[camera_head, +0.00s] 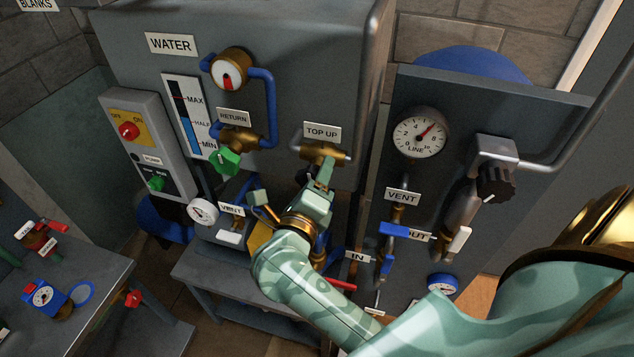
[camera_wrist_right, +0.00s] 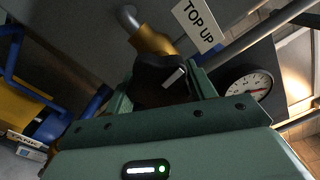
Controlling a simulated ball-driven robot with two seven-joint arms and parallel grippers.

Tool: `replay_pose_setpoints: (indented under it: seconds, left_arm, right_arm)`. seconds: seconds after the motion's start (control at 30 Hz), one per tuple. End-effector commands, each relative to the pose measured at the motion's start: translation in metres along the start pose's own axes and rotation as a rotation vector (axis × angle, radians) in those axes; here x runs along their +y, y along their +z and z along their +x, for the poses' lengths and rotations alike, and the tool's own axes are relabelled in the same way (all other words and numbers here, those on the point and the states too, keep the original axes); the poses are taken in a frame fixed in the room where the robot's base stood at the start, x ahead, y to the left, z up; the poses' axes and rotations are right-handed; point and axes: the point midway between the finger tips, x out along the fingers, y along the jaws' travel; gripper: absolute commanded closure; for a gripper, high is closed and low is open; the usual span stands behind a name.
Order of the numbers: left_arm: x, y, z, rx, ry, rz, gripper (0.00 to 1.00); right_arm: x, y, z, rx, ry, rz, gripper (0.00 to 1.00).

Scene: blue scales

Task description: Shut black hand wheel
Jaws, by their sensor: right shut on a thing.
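The black hand wheel (camera_wrist_right: 158,82) sits on a brass valve (camera_wrist_right: 152,40) under the TOP UP label (camera_wrist_right: 199,22). A pale mark shows on the wheel's dark face. My right gripper (camera_wrist_right: 162,88) is shut on the wheel, one finger on each side. In the head view my right gripper (camera_head: 318,183) reaches up to the brass TOP UP valve (camera_head: 326,152) on the grey WATER tank (camera_head: 300,75) and hides the wheel there. The level gauge (camera_head: 184,118) shows blue up to about HALF. My left gripper is not in view.
A green RETURN knob (camera_head: 225,162) is left of my gripper. The right panel carries a LINE dial (camera_head: 420,131), a lobed black knob (camera_head: 495,182) and blue-handled valves (camera_head: 394,229). A pump switch box (camera_head: 148,145) and a low bench (camera_head: 75,290) stand left.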

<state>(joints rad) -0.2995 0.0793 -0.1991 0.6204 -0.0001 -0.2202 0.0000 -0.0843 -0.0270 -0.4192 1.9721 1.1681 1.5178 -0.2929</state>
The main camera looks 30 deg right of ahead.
Motion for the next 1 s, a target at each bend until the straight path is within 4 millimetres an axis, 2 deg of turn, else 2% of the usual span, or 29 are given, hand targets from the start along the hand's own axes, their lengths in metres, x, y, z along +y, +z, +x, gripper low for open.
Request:
replay_pose_setpoints:
  seconds: [0.33, 0.87, 0.9, 0.93, 1.0]
  left_arm:
    - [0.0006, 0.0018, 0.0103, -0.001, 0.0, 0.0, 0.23]
    - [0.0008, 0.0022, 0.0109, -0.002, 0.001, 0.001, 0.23]
    - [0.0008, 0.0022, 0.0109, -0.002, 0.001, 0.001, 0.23]
    - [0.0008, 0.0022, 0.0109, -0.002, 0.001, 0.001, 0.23]
    - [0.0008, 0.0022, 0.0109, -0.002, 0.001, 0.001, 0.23]
  right_arm:
    - [0.0017, -0.0004, 0.0001, 0.001, 0.002, 0.129, 0.68]
    - [0.0008, 0.0004, 0.0001, 0.001, 0.001, 0.151, 0.67]
    - [0.0008, 0.0004, 0.0001, 0.001, 0.001, 0.151, 0.34]
    - [0.0008, 0.0004, 0.0001, 0.001, 0.001, 0.151, 0.25]
    - [0.0007, 0.0004, 0.0001, 0.0, 0.001, 0.15, 0.23]
